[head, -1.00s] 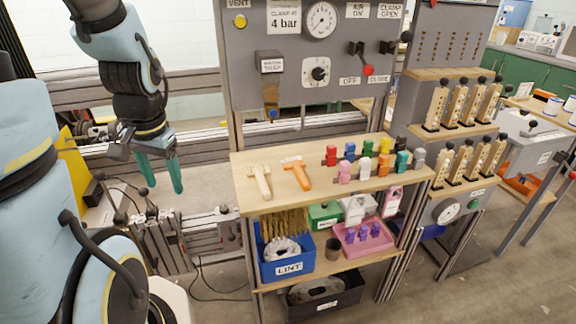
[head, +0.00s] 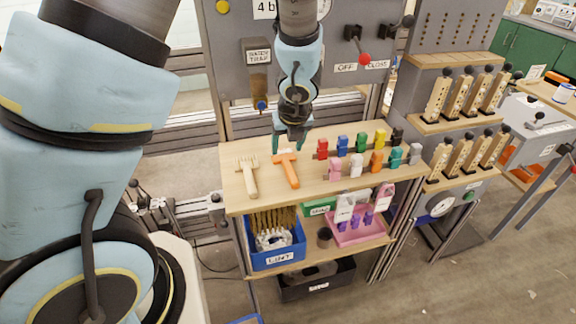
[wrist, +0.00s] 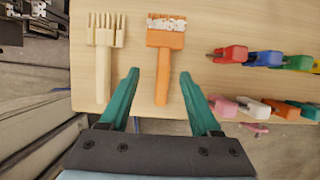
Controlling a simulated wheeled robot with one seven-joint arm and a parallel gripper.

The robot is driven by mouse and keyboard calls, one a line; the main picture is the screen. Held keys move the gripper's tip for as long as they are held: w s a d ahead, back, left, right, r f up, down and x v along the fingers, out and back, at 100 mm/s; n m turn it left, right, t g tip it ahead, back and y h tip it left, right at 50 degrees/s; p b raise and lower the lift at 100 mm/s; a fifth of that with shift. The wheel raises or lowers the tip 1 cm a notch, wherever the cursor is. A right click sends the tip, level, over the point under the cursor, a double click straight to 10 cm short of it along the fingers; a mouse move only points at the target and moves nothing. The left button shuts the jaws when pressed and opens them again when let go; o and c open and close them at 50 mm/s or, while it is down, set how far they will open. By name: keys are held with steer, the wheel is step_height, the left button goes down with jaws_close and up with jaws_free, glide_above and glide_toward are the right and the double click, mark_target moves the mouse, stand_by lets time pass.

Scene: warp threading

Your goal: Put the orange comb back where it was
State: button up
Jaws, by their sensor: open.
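The orange comb (head: 288,172) lies on the wooden tabletop (head: 232,196), right of a pale wooden comb (head: 248,178). In the wrist view the orange comb (wrist: 164,62) has whitish lint on its toothed head, and its handle points toward my gripper. My gripper (head: 288,142) is over the table at the orange comb's head end in the head view. In the wrist view its green fingers (wrist: 160,82) are apart and empty, with the orange handle showing between them. I cannot tell the exact height above the comb.
Several coloured clamps (head: 358,160) stand in rows right of the combs. A shelf below holds a blue LINT bin (head: 275,256) with bristles and a pink tray (head: 352,238). A grey panel with levers and a red knob (head: 364,59) rises behind the table.

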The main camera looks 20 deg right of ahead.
mark_target(287, 162)
steer(key=x, duration=0.2)
steer(key=shift+w+f+b, duration=0.1)
steer(key=shift+f+b, duration=0.25)
steer(key=shift+f, duration=0.05)
steer(key=x, duration=0.2)
steer(key=b+x, duration=0.1)
steer(key=x, duration=0.1)
steer(key=shift+d+f, duration=0.15)
steer(key=shift+d, duration=0.25)
steer(key=shift+f, duration=0.4)
steer(key=shift+w, duration=0.1)
jaws_close()
